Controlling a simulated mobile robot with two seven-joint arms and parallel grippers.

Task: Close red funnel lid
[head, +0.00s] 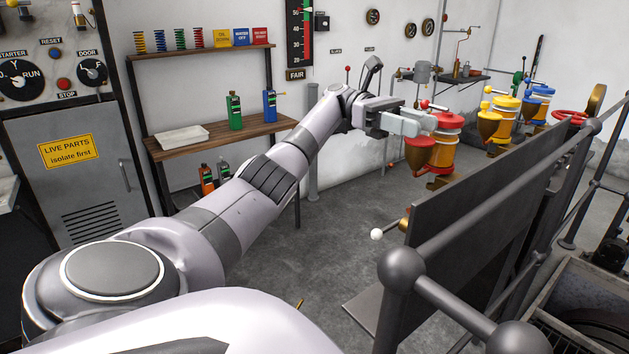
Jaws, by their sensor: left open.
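The red funnel (420,158) is a small cone at the front of the nearest dynamo, the one with red rings and an orange body (445,149). A red ball knob (424,104) on a short rod shows just above my fingers. My left gripper (412,122) is open, with its pale fingers over the funnel's mouth and in front of the dynamo's upper part. The fingers hide part of the funnel top, so I cannot tell how the lid is set or whether they touch it. My right gripper is not in view.
Yellow (505,107) and blue (541,95) dynamos stand behind the red one. A dark panel (480,200) and grey railing (480,225) fill the right. A wooden shelf (215,140) with bottles stands at the left. The floor (335,240) between is clear.

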